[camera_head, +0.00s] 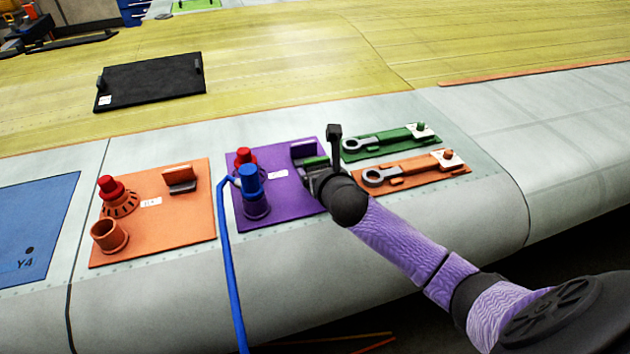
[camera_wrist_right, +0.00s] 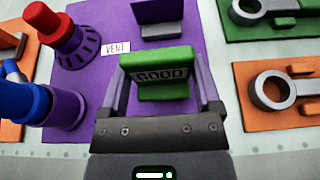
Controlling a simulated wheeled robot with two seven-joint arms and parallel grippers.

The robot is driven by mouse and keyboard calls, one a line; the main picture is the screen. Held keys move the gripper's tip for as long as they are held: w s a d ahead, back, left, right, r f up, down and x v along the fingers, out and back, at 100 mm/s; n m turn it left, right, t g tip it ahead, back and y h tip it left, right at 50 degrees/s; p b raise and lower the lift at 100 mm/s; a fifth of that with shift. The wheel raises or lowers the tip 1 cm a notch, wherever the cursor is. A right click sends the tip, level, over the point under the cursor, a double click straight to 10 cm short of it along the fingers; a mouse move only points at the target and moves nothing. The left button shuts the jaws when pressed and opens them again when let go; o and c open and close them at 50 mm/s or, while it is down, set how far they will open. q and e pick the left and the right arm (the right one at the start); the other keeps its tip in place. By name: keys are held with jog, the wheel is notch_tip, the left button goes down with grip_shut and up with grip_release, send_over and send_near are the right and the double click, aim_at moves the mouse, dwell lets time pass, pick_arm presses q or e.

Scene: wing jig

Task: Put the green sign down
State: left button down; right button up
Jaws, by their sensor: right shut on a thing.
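The green sign (camera_wrist_right: 165,75) is a small upright plate with raised pale lettering, and it sits between the fingers of my right gripper (camera_wrist_right: 163,85). My right gripper is shut on the sign, over the right part of the purple board (camera_head: 285,205). A purple upright holder (camera_wrist_right: 158,18) stands just beyond the sign, apart from it in the wrist view. I cannot tell whether the sign touches the board. My left gripper is not in view.
The purple board carries a red-capped fitting (camera_head: 243,158) and a blue plug (camera_head: 250,182) with a blue hose. To the right lie a green strip (camera_head: 388,140) and an orange strip (camera_head: 415,172) with grey wrench-like parts. An orange board (camera_head: 180,225) lies left.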

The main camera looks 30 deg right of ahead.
notch_tip(320, 180, down, 2)
jog(key=shift+f, duration=0.1)
jog(key=o, duration=1)
jog(key=shift+o, duration=0.2)
jog(key=shift+r, duration=0.2)
jog(key=p+v, duration=0.2)
jog(key=v, duration=1)
jog(key=shift+s+p, duration=0.1)
jog(key=shift+p, duration=0.3)
jog(key=shift+f, duration=0.1)
jog(key=shift+a, duration=0.1)
